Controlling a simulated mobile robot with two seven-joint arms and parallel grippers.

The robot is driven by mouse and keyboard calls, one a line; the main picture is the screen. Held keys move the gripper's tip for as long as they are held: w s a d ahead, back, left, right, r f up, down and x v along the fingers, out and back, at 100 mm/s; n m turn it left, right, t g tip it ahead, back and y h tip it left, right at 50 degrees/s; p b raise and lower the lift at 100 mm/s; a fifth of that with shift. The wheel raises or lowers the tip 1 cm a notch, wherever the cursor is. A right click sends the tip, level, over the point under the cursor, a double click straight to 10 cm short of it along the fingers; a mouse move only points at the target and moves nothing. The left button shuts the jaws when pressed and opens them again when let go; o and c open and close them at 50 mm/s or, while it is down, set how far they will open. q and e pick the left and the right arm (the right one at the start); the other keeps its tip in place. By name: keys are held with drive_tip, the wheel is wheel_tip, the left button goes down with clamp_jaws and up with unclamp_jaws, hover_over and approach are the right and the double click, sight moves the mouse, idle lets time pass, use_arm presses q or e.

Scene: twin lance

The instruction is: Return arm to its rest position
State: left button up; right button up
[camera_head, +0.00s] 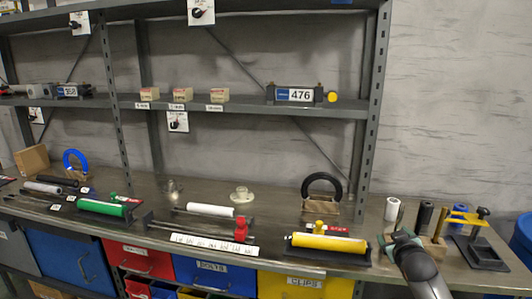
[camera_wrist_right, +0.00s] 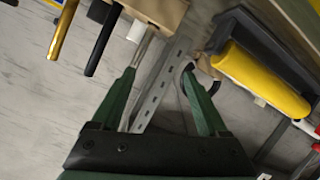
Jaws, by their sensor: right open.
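My right gripper (camera_head: 393,240) is at the front right of the bench, its arm coming up from the bottom edge. In the right wrist view its two green fingers (camera_wrist_right: 160,72) stand apart with a gap between them. A thin metal rod with a white end (camera_wrist_right: 138,32) shows close to the left finger; I cannot tell whether they touch. The gripper is just left of a wooden block (camera_head: 433,250) with upright rods, and right of the yellow cylinder (camera_head: 328,243) on its dark tray. My left gripper and arm are not in view.
A yellow clamp stand (camera_head: 468,220) stands at the right end of the bench (camera_head: 270,219). A grey shelf post (camera_head: 373,110) rises behind the gripper. A black ring (camera_head: 322,180) stands on a wooden base. Bins, including a yellow one (camera_head: 300,287), sit below the bench edge.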

drive_tip(key=w+a+r+t+y, duration=0.1)
drive_tip(key=a+r+t+y, duration=0.1)
drive_tip(key=a+r+t, duration=0.2)
drive_tip(key=s+a+f+g+y, duration=0.1)
drive_tip(key=s+a+f, duration=0.2)
drive_tip(key=s+f, duration=0.3)
drive_tip(key=s+a+f+n+g+y, duration=0.1)
drive_tip(key=s+a+f+g, duration=0.1)
drive_tip(key=s+a+f, duration=0.45)
drive_tip(key=s+a+f+g+y, duration=0.1)
drive_tip(key=s+f, duration=0.3)
drive_tip(key=f, duration=0.5)
drive_tip(key=s+a+f+g, duration=0.1)
drive_tip(key=s+a+f, duration=0.1)
drive_tip(key=s, duration=0.6)
drive_tip(key=s+a+f+g+y, duration=0.1)
drive_tip(key=s+a+f, duration=0.2)
drive_tip(key=s, duration=0.5)
drive_tip(key=s+a+f+g, duration=0.2)
drive_tip(key=s+f, duration=0.2)
drive_tip(key=s, duration=0.3)
drive_tip(key=shift+s+a+f+m+y, duration=0.3)
drive_tip(key=shift+s+a, duration=0.1)
